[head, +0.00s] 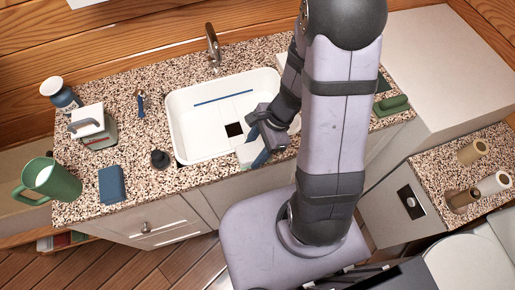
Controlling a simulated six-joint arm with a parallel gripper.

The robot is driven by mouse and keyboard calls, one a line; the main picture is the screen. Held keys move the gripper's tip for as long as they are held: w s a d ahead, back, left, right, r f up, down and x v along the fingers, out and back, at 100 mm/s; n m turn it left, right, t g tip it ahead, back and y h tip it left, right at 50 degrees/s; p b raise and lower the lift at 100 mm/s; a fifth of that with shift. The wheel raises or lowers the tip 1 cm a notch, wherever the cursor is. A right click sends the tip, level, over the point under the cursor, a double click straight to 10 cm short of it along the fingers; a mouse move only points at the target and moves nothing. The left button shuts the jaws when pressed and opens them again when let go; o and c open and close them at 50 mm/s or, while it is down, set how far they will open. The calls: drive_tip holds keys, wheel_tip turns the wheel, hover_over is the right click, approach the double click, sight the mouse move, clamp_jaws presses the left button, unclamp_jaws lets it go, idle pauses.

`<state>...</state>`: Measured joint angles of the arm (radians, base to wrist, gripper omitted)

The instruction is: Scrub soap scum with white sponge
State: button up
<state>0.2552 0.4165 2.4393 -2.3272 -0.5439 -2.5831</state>
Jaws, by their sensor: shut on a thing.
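My gripper (258,146), with blue fingers, is at the front right of the white sink (184,135). It is shut on a pale block, which looks like the white sponge (245,153), at the sink's front rim. I cannot tell whether the sponge touches the rim or basin. My arm and gripper hide part of the sink's right side. No soap scum can be made out at this size. A dark square drain (234,130) and a thin blue strip (223,97) show in the basin.
Left of the sink are a dark stopper (160,159), a blue block (111,184), a green mug (52,180), a white-topped container (94,127), a blue bottle (61,96) and a small brush (140,103). A faucet (213,48) stands behind. A green brush (391,105) lies right.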

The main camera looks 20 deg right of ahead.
sight(238, 154)
drive_tip(key=shift+a, duration=0.55)
drive_tip(key=shift+a+f+b, duration=0.1)
drive_tip(key=shift+a+b, duration=0.2)
drive_tip(key=shift+a, duration=0.65)
drive_tip(key=shift+a, duration=0.1)
drive_tip(key=shift+a, duration=0.95)
drive_tip(key=shift+a, duration=0.15)
drive_tip(key=shift+a, duration=0.65)
drive_tip(key=shift+a+b, duration=0.15)
drive_tip(key=shift+b, duration=0.15)
